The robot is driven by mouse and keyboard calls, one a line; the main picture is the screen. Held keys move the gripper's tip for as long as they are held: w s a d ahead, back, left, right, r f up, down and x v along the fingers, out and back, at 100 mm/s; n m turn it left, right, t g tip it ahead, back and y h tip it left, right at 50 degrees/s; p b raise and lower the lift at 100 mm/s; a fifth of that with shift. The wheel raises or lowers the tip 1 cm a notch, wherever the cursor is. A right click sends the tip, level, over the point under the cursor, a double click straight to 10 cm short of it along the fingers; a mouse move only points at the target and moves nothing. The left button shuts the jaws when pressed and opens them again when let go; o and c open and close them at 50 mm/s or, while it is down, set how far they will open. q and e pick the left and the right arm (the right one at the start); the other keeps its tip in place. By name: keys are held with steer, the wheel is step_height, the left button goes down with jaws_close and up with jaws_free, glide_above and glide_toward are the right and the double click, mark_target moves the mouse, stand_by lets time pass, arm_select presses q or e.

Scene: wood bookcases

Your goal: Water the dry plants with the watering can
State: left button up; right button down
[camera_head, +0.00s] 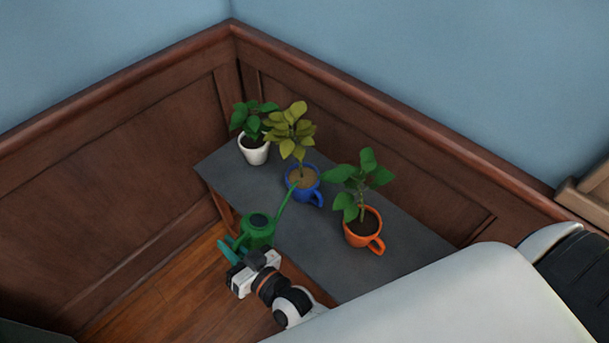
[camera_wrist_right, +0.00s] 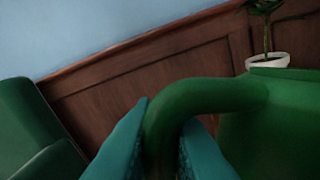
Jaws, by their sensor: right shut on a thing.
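My right gripper (camera_head: 232,251) is shut on the handle of the green watering can (camera_head: 257,233). In the right wrist view the teal fingers (camera_wrist_right: 165,150) close around the can's curved handle (camera_wrist_right: 205,98). The can is at the front left edge of the grey table, its spout reaching up to the blue pot (camera_head: 303,190). That pot holds a yellowish plant (camera_head: 290,128) in light brown soil. A white pot (camera_head: 254,152) and an orange pot (camera_head: 362,232) hold green plants in dark soil. Any water is too small to see. My left gripper is not in view.
The grey table (camera_head: 330,254) stands in a corner against brown wood panelling (camera_head: 110,165). Wooden floor (camera_head: 150,290) is open at the front left. A wooden piece of furniture (camera_head: 588,197) is at the right edge. My white arm covers the lower right.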

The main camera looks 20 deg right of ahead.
steer(key=shift+m, duration=0.7)
steer(key=shift+w+d+r+p, duration=0.2)
steer(key=shift+d+r+p, duration=0.15)
steer(key=shift+r, duration=0.2)
steer(key=shift+w+d+r+p, duration=0.25)
steer(key=shift+r+p, duration=0.15)
steer(key=shift+r, duration=0.2)
steer(key=shift+w+d+r+p, duration=0.25)
steer(key=shift+r+p, duration=0.1)
steer(key=shift+r, duration=0.2)
stand_by(1.3)
steer(key=shift+s+f, duration=0.1)
steer(key=shift+s+a+f+n+b, duration=0.8)
steer(key=shift+a+f+n+b, duration=0.45)
steer(key=shift+f+b, duration=1.5)
steer(key=shift+s+a+f+n+b, duration=0.75)
steer(key=shift+a+f+n+b, duration=0.5)
steer(key=shift+f+b, duration=1.5)
step_height(320, 180, up, 4)
steer(key=p, duration=0.6)
steer(key=shift+d+f+t, duration=0.15)
steer(key=shift+t, duration=0.25)
steer(key=shift+s, duration=0.1)
